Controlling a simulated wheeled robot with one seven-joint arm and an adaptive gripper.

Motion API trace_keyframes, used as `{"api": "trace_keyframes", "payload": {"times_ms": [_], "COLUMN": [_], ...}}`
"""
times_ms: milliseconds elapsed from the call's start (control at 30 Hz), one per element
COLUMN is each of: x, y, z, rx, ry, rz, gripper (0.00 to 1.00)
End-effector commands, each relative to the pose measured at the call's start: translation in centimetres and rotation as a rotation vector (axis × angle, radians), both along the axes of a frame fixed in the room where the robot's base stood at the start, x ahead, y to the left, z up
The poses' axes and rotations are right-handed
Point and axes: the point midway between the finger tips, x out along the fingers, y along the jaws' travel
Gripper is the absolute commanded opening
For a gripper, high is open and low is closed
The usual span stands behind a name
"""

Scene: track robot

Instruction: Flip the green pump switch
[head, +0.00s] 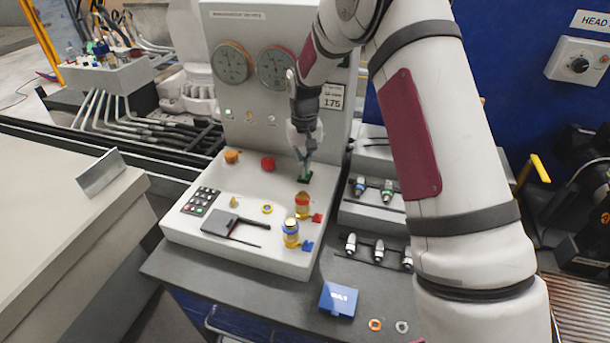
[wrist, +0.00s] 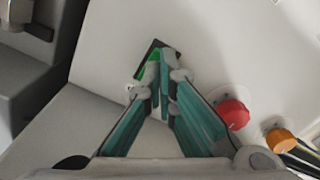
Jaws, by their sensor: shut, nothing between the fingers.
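The green pump switch (head: 305,174) is a small green rocker in a dark frame on the sloped top of the white control console (head: 185,226). In the wrist view the green switch (wrist: 150,72) shows just beyond my fingertips, partly hidden by them. My gripper (head: 305,160) points down at the switch, its fingers shut and empty. In the wrist view the closed fingertips of my gripper (wrist: 162,92) are at the near edge of the switch. I cannot tell whether they touch it.
A red knob (head: 268,163) and an orange knob (head: 231,156) sit left of the switch. The gauge panel (head: 252,100) rises behind. A blue box (head: 338,299) lies on the grey bench.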

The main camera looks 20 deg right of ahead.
Motion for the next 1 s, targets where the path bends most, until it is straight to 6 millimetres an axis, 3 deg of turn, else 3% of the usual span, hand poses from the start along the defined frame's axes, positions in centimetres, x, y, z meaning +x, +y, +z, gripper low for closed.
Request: {"api": "trace_keyframes", "payload": {"times_ms": [1000], "x": [0.0], "y": [0.0], "z": [-1.4], "rx": [0.000], "ry": [0.000], "rz": [0.000], "gripper": [0.00]}}
